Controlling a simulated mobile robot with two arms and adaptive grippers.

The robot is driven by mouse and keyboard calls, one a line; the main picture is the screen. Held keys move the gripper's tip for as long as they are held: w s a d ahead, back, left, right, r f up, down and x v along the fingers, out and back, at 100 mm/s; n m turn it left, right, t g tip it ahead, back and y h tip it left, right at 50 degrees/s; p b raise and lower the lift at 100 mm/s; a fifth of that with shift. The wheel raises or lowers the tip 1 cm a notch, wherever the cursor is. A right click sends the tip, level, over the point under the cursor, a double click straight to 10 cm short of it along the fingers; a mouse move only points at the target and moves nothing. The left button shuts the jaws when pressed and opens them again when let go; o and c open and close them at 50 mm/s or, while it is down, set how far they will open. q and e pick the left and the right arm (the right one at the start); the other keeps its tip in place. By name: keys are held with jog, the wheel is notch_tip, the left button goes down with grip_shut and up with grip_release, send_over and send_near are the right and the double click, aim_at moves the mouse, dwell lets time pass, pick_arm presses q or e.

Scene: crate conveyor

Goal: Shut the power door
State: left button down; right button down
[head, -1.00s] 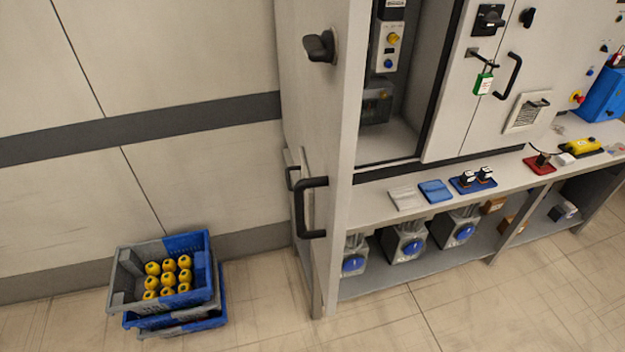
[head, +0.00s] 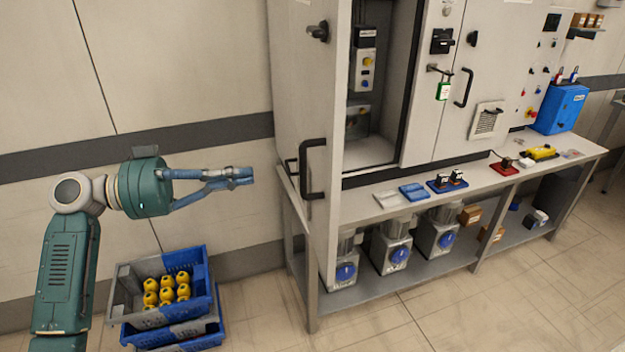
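The power door (head: 305,120) is the grey cabinet door on the left of the cabinet. It stands swung open, so the tall compartment (head: 378,125) behind it is exposed. The door has a black pull handle (head: 311,168) low down and a dark knob (head: 318,31) near the top. My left gripper (head: 250,177) is in front of the wall, left of the door, pointing right toward it. Its fingers converge with the tips together and nothing visible between them. It looks apart from the door and handle. My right gripper is out of view.
Stacked blue and grey crates (head: 205,290) with yellow items stand on the floor below my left gripper. A bench (head: 365,192) under the cabinet carries padlocks and small parts, with motors (head: 393,250) on its lower shelf. The floor in front is clear.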

pick_arm(q)
jog(key=p+x, duration=0.6)
jog(key=x, duration=0.8)
jog(key=shift+s+p, duration=0.15)
jog(key=shift+p, duration=0.25)
jog(key=shift+d+r, duration=0.1)
